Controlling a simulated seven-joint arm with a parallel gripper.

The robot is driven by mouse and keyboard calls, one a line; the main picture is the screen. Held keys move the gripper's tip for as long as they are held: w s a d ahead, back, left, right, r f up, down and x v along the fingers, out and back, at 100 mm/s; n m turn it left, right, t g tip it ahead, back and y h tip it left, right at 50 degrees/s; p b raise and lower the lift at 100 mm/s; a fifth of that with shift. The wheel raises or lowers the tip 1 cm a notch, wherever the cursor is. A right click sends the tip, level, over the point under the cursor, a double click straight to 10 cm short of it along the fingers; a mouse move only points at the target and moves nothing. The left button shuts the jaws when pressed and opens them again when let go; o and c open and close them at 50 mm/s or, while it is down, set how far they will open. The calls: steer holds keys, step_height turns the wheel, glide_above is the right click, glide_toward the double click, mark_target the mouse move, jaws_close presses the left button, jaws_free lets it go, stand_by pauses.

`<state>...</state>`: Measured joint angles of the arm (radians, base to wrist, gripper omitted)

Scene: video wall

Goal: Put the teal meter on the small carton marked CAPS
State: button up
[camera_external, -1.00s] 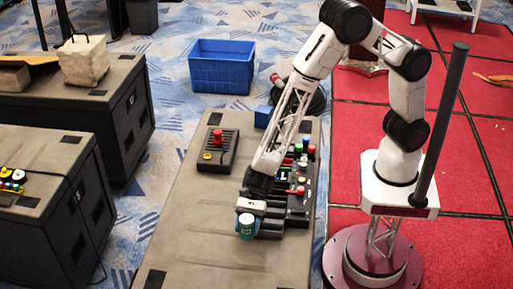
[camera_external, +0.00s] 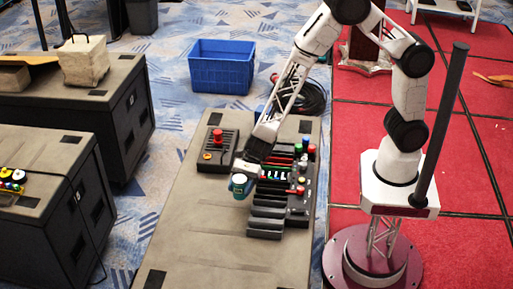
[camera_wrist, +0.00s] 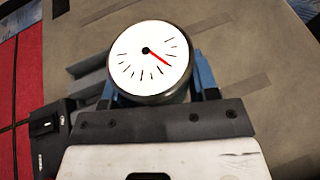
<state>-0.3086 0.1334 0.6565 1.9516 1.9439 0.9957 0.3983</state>
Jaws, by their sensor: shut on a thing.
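The teal meter (camera_external: 240,188) is a short teal cylinder with a pale top, held over the long table left of the black console. In the wrist view its round white face (camera_wrist: 150,58) has dark tick marks and a red needle. My gripper (camera_external: 243,177) is shut on the meter. In the wrist view my gripper (camera_wrist: 155,88) has blue fingers on either side of the meter. I cannot make out a small carton marked CAPS in either view.
A stepped black console (camera_external: 268,211) with coloured knobs lies on the long table (camera_external: 200,235). A black control box (camera_external: 217,157) with a red knob stands farther left. A blue crate (camera_external: 221,66) is on the floor behind. The table's near left part is clear.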

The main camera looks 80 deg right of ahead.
steer(key=s+d+r+m+t+h, duration=0.1)
steer(key=d+r+m+t, duration=0.1)
steer(key=d, duration=1.3)
steer(key=s+d+r+m+t+h, duration=0.1)
steer(key=d+r+m+t, duration=0.1)
steer(key=d, duration=1.2)
steer(key=s+d+r+m+t+h, duration=0.1)
steer(key=s+d+m, duration=0.1)
steer(key=s+d, duration=0.5)
steer(key=s+d+r+m+t+h, duration=0.1)
steer(key=s+d, duration=0.6)
steer(key=d, duration=0.7)
steer(key=shift+s+d+r+m+t+h, duration=0.2)
steer(key=shift+r+m+t+h, duration=0.15)
steer(key=shift+m+t+h, duration=0.25)
steer(key=shift+w, duration=0.1)
steer(key=w+d, duration=0.1)
steer(key=w, duration=0.4)
steer(key=w+d+f, duration=0.1)
steer(key=w+d, duration=0.1)
steer(key=w, duration=0.3)
steer(key=w+d, duration=0.2)
steer(key=w, duration=0.3)
steer(key=shift+f, duration=0.25)
